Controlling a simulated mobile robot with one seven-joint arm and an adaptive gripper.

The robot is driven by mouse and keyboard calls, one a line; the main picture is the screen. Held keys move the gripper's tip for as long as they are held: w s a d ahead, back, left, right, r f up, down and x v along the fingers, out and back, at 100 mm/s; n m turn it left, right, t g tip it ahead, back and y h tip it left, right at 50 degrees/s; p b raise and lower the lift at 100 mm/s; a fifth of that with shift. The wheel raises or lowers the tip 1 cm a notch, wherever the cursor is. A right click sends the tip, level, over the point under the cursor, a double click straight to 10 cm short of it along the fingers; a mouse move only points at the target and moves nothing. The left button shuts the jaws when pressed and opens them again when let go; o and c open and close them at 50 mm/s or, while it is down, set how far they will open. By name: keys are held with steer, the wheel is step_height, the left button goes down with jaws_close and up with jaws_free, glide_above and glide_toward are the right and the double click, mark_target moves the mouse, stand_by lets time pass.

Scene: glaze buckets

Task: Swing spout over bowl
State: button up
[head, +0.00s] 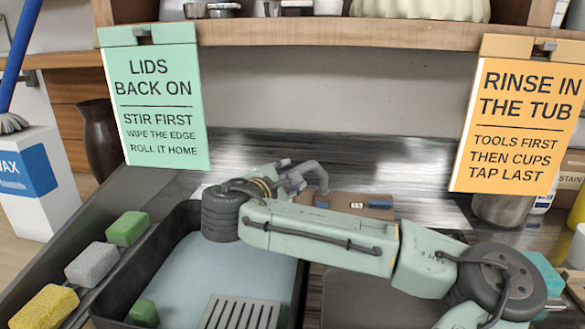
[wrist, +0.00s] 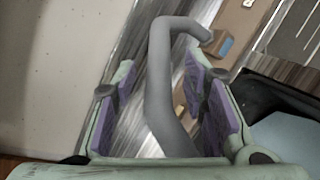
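The grey bent spout (head: 316,174) rises at the back of the sink, by the brown ledge. In the wrist view the spout (wrist: 160,85) stands between the two purple-padded fingers of my gripper (wrist: 163,75), its tip bent to the right. My gripper (head: 285,174) is open around the spout, with gaps visible on both sides near the fingertips; contact lower down cannot be told. The dark-rimmed bowl (head: 281,262) with pale blue inside is at front left, partly under my arm. Its dark edge (wrist: 262,92) also shows at right in the wrist view. The spout's base is hidden.
Green (head: 127,229), grey (head: 92,264) and yellow (head: 45,307) sponges line the left rim. A slotted grate (head: 240,313) lies in the bowl. A mint sign (head: 152,95) and an orange sign (head: 522,115) hang from the shelf (head: 330,32). A brown ledge (head: 350,203) is behind my arm.

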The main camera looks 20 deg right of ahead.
steer(key=shift+x, duration=1.4)
steer(key=shift+c, duration=0.4)
jaws_close()
